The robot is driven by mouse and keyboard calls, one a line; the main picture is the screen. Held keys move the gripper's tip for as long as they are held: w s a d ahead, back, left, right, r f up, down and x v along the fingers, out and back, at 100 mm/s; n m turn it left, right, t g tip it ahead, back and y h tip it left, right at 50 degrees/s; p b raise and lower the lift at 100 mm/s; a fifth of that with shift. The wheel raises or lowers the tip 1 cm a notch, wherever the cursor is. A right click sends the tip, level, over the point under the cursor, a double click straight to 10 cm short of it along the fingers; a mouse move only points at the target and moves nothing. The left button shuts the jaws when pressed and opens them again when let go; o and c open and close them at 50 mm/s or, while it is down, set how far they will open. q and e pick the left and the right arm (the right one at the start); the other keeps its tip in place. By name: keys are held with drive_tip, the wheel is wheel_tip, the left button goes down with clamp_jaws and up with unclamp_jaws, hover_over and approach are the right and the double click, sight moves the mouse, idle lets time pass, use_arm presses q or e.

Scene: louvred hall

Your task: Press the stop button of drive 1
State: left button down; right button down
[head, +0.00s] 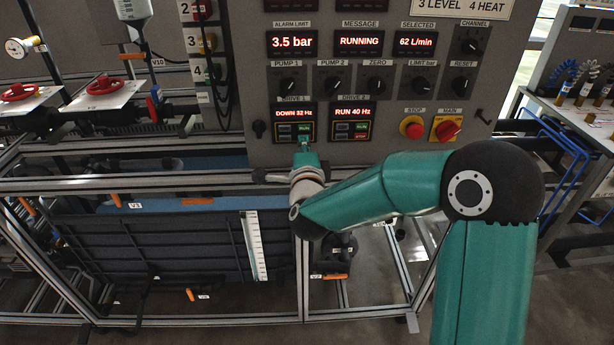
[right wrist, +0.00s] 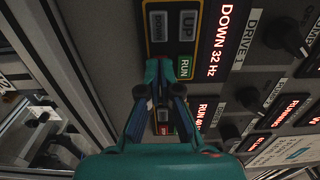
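The drive 1 panel (head: 294,123) is on the grey control cabinet in the head view, and its display reads DOWN 32 Hz. In the right wrist view its display (right wrist: 220,42), grey UP button (right wrist: 189,23), grey DOWN button (right wrist: 158,26) and green RUN button (right wrist: 185,67) show. Contact cannot be made out. My left gripper is not in view.
The drive 2 panel (head: 351,124), reading RUN 40 Hz, sits just right of drive 1, with its red stop button (right wrist: 165,130) near my fingers. A red STOP knob (head: 411,127) and a MAIN switch (head: 447,129) are farther right. A metal frame (head: 150,182) runs below.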

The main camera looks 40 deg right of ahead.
drive_tip(key=b+v, duration=0.2)
drive_tip(key=v, duration=1.1)
drive_tip(key=shift+b, duration=0.3)
drive_tip(key=shift+f, duration=0.15)
drive_tip(key=a+f+n+g+y+p, duration=0.2)
drive_tip(key=f+n+g+y+p, duration=0.15)
drive_tip(key=f, duration=0.85)
drive_tip(key=a+f+n+g+y+p, duration=0.2)
drive_tip(key=f+n+g+p, duration=0.15)
drive_tip(key=f, duration=0.95)
drive_tip(key=s+a+f+n+g+y+p, duration=0.1)
drive_tip(key=s+a+f+n+g+y, duration=0.3)
drive_tip(key=s, duration=0.5)
drive_tip(key=s+a+f+n+g+y, duration=0.3)
drive_tip(key=s+a+f+n, duration=0.5)
drive_tip(key=n, duration=0.3)
drive_tip(key=shift+s+a+g+y+p, duration=0.4)
drive_tip(key=shift+s+a, duration=0.3)
drive_tip(key=shift+s, duration=0.15)
